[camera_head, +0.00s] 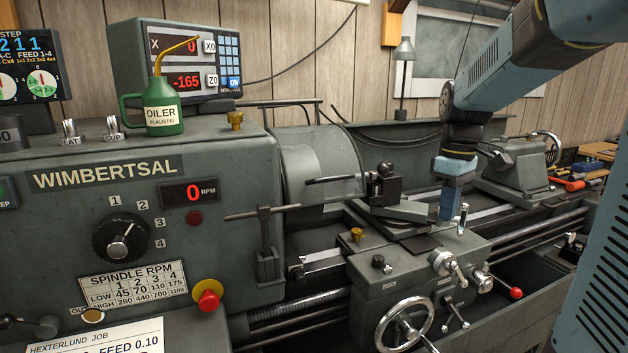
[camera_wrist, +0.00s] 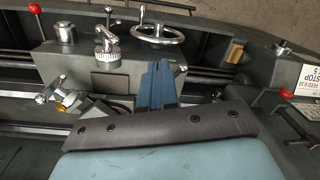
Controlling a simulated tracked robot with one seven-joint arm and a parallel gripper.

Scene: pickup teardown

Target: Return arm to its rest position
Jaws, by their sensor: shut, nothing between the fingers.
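My gripper (camera_head: 447,212) hangs pointing down from my blue and dark arm, over the lathe carriage (camera_head: 425,265) and to the right of the tool post (camera_head: 385,185). Its blue fingers are together with nothing between them. In the wrist view the shut fingers (camera_wrist: 158,82) show in the middle, with the carriage handwheel (camera_wrist: 158,34) beyond them. I cannot tell how much clearance lies between the fingertips and the carriage. My arm is bent and reaches in from the upper right of the head view.
The tailstock (camera_head: 515,168) is to the right. A green oiler (camera_head: 163,108) stands on the headstock, before the readout (camera_head: 190,62). A lamp (camera_head: 403,75) stands behind. Levers and a red knob (camera_head: 516,293) project from the carriage.

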